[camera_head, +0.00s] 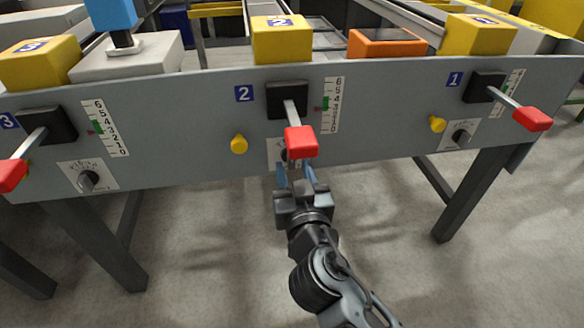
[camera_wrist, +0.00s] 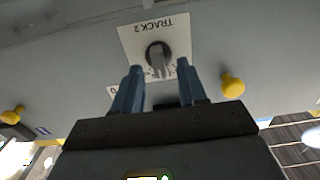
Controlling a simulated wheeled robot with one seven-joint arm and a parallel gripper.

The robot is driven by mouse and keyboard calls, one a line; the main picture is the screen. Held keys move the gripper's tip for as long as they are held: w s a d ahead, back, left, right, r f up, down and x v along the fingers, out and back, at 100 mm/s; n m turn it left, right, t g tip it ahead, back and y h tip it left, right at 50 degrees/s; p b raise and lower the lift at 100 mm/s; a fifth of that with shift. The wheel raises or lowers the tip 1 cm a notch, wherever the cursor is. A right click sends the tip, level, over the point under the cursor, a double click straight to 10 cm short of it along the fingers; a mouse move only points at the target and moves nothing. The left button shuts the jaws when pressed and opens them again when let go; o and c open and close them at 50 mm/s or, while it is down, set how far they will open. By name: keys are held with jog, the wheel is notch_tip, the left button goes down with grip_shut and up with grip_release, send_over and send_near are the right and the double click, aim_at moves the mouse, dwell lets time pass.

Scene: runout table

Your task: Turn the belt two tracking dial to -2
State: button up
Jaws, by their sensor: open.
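The belt two tracking dial (camera_wrist: 157,52) is a dark round knob with a grey raised grip, on a white label (camera_wrist: 128,38) reading TRACK 2, upside down in the wrist view. In the head view the dial (camera_head: 284,155) is mostly hidden behind a red lever handle and my fingers. My gripper (camera_head: 294,168) is open below the red handle, pointing at the panel. In the wrist view its two blue fingers (camera_wrist: 158,68) stand to either side of the dial's lower part and appear apart from it. The dial's setting cannot be read.
The red-handled lever two (camera_head: 301,140) juts out just above my gripper. A yellow knob (camera_head: 239,144) sits left of the dial. Levers one (camera_head: 532,118) and three (camera_head: 12,175) stick out at either side. Free floor lies below the grey panel (camera_head: 190,105).

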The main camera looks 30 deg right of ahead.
jog(key=shift+w+d, duration=0.25)
jog(key=shift+w, duration=0.4)
grip_shut()
